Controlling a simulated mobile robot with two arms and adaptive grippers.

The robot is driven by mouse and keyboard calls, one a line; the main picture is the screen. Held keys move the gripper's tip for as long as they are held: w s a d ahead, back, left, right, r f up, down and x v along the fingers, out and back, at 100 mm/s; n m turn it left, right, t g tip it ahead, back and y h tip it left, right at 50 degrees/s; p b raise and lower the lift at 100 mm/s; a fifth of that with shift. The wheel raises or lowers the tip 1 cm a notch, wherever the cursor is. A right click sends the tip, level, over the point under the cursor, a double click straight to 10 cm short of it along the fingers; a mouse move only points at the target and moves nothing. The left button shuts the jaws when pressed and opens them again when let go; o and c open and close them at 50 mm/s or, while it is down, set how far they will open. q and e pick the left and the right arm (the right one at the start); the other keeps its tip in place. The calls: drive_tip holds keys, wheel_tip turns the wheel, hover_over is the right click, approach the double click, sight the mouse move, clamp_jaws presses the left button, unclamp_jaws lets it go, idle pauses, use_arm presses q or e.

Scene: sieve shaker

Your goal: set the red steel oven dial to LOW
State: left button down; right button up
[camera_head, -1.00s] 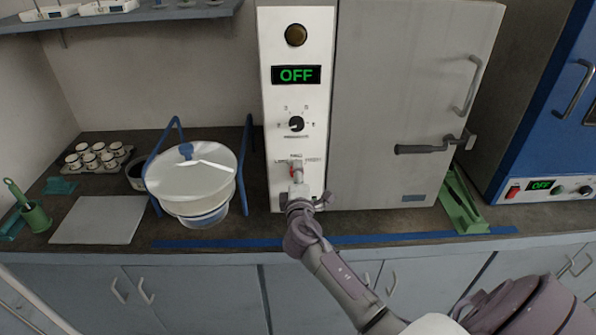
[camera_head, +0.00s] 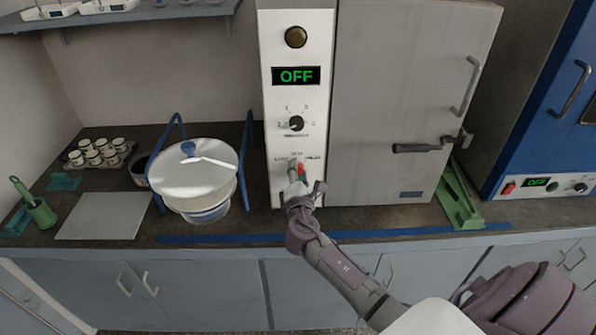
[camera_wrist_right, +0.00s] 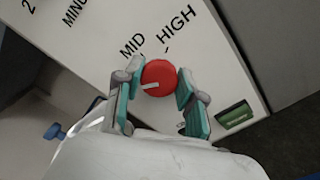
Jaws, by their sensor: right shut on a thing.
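The red dial (camera_wrist_right: 159,77) sits on the white control panel of the steel oven. It also shows in the head view (camera_head: 301,168), largely covered by my gripper. MID and HIGH are printed around the dial in the right wrist view; the LOW mark is not readable there. The dial's white pointer line lies on its left side in that view, turned away from MID and HIGH. My right gripper (camera_wrist_right: 157,88) is shut on the dial, one finger on each side. It also shows in the head view (camera_head: 299,178). My left gripper is out of view.
Above, the oven panel (camera_head: 266,100) carries a black knob (camera_head: 296,123), a display (camera_head: 296,75) reading OFF and a round lamp. A green bracket (camera_head: 459,203) stands at right.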

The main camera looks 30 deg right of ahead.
drive_tip(key=o, duration=1.1)
drive_tip(key=shift+o, duration=0.2)
drive_tip(key=v, duration=1.2)
drive_tip(key=shift+f, duration=0.1)
